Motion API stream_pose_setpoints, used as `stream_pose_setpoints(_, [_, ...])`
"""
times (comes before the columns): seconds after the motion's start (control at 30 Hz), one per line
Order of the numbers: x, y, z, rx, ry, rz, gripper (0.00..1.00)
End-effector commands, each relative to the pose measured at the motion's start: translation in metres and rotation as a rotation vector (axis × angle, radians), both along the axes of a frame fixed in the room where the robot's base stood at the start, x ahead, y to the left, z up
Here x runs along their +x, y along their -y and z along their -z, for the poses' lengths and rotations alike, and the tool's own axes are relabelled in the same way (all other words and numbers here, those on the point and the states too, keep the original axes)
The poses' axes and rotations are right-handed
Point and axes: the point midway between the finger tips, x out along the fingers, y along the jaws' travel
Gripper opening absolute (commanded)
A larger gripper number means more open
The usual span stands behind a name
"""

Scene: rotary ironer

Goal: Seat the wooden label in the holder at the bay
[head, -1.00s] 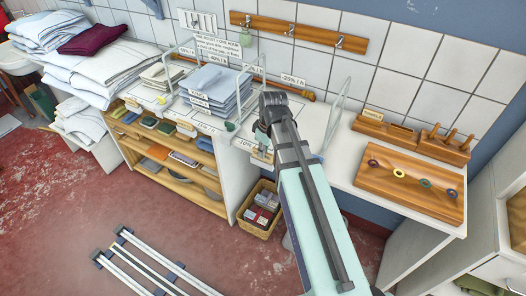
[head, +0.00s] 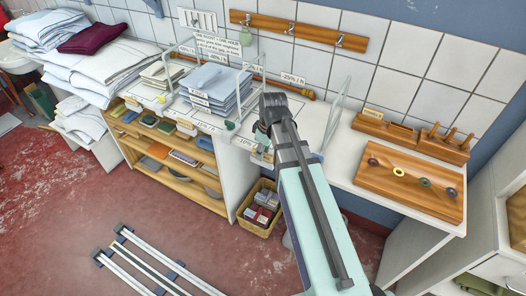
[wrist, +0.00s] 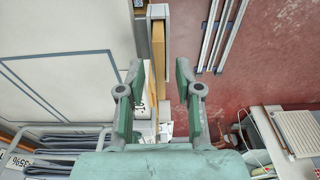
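My gripper (wrist: 158,97) is open, its two green-padded fingers apart in the wrist view. A wood-coloured strip (wrist: 158,50) runs along a grey edge ahead of the fingers. A pale piece with dark print (wrist: 150,85) shows between the fingers, nearer the left one. I cannot tell whether either is the wooden label or part of the holder, and no grip on them shows. In the head view my arm hides most of the gripper at the counter's front edge, beside the "-10%" tag (head: 245,143).
Folded blue linen (head: 215,85) stands between wire dividers on the counter. A wooden tray with several rings (head: 410,185) lies on the right, with a wooden rack (head: 440,147) behind. A basket (head: 258,210) stands below on the floor. Metal rails (head: 150,262) cross the red floor.

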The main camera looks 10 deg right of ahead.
Motion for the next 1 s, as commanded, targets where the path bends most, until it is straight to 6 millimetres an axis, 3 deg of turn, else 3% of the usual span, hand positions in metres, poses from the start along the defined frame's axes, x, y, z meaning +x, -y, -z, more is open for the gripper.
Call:
stream_pose_setpoints(0.27, [-0.002,0.003,-0.028,-0.001,0.004,0.0,0.34])
stream_pose_setpoints(0.7, [-0.009,0.011,-0.094,0.0,0.003,0.001,0.34])
stream_pose_setpoints(1.0, [-0.012,0.013,-0.116,0.0,0.0,0.0,0.34])
